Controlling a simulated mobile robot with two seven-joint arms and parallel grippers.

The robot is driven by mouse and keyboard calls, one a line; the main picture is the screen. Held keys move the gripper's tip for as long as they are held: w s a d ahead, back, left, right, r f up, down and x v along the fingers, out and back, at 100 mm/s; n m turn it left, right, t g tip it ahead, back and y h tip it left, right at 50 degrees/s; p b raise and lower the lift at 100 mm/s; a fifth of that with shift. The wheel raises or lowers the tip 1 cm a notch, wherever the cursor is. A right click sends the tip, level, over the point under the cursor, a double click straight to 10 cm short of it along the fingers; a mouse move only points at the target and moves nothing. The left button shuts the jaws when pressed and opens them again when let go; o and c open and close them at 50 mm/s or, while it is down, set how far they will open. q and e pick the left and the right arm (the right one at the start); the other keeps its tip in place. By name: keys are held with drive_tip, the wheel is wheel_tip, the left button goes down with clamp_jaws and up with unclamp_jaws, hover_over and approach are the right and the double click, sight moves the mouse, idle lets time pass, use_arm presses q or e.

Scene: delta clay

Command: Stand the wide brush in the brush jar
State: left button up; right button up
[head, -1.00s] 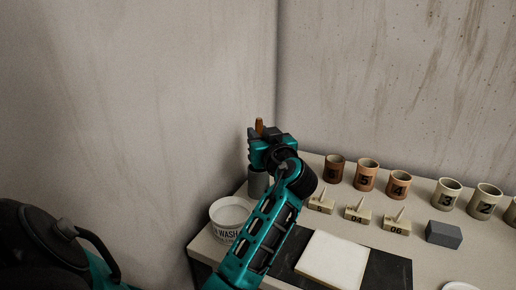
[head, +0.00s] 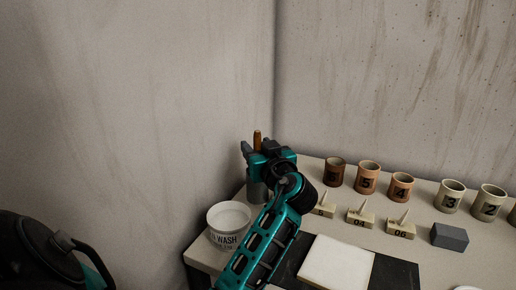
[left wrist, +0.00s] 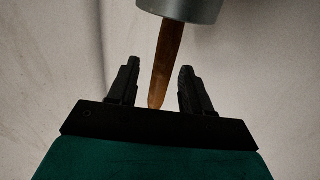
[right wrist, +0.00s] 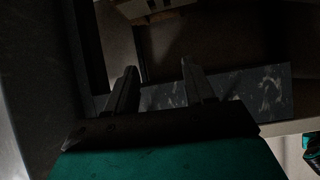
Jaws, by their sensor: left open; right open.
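The wide brush shows as a brown wooden handle (head: 257,139) standing nearly upright above the grey brush jar (head: 256,190) at the table's back left corner. In the left wrist view the handle (left wrist: 167,62) comes out of the round rim of the jar (left wrist: 184,10); the bristle end is hidden inside. My left gripper (head: 258,148) is open, with one finger on each side of the handle and gaps showing in the left wrist view. My right gripper (right wrist: 160,78) is open and empty in the right wrist view and outside the head view.
A white wash bowl (head: 229,219) stands just left of my left forearm. Several numbered cups (head: 368,175), small labelled blocks (head: 360,219) and a grey block (head: 449,237) line the table to the right. A pale slab (head: 337,262) lies on a dark mat. Walls close in behind the jar.

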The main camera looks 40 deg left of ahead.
use_arm(q)
drive_tip(key=shift+r, duration=0.15)
drive_tip(key=v, duration=0.7)
drive_tip(key=shift+s+d, duration=0.15)
drive_tip(key=shift+d, duration=0.1)
